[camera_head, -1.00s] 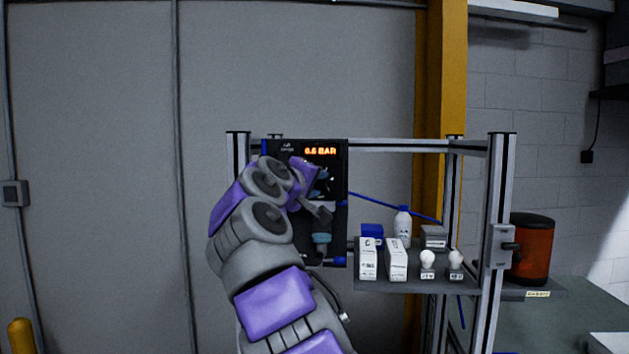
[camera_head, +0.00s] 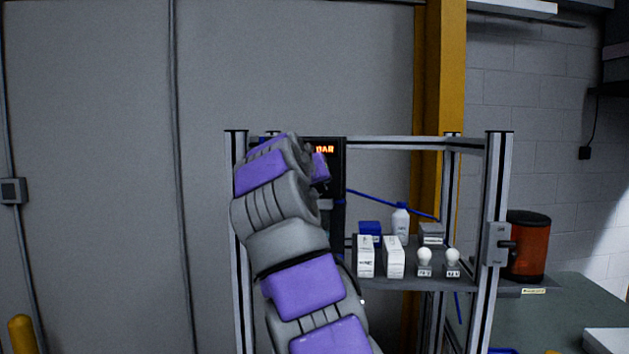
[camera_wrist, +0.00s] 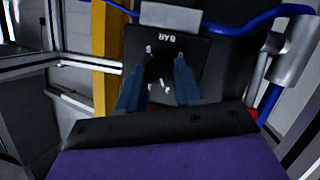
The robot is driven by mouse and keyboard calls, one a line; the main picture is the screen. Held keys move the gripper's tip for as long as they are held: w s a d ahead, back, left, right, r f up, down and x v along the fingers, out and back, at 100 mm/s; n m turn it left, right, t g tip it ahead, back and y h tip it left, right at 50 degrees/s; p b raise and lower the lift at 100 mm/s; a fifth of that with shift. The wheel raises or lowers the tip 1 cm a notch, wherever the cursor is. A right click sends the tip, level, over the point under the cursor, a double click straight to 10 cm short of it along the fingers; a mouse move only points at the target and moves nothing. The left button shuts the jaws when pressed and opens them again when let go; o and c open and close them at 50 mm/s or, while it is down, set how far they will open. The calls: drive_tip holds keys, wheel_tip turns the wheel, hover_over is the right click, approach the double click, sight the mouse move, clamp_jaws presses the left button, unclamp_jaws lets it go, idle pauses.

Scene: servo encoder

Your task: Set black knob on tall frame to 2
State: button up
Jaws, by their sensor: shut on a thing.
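The black knob (camera_wrist: 160,76) is a dark shape on a black panel with white marks in the wrist view, and its outline is hard to make out. The fingers of my gripper (camera_wrist: 160,65) sit on either side of the knob, shut on it. The panel (camera_head: 339,182) is mounted on the left of the tall metal frame (camera_head: 497,225). Its orange display (camera_head: 326,149) is partly covered by my arm, so only the end of "BAR" shows. In the head view my arm hides the knob and fingertips. The knob's setting cannot be read.
A shelf (camera_head: 420,283) on the frame holds white boxes (camera_head: 366,256), a white bottle (camera_head: 401,222) and two light bulbs (camera_head: 424,257). A blue hose (camera_wrist: 245,22) runs near the panel. An orange container (camera_head: 528,246) stands at the right.

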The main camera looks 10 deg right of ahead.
drive_tip(key=shift+w+f, duration=0.1)
drive_tip(key=shift+f, duration=0.05)
idle(0.5)
drive_tip(key=o, duration=0.7)
drive_tip(key=shift+o, duration=0.6)
drive_tip(key=shift+w, duration=0.15)
drive_tip(key=shift+o, duration=1.1)
drive_tip(key=shift+a, duration=0.15)
drive_tip(key=b+v, duration=0.2)
drive_tip(key=v, duration=1.5)
drive_tip(key=shift+s+r, duration=0.25)
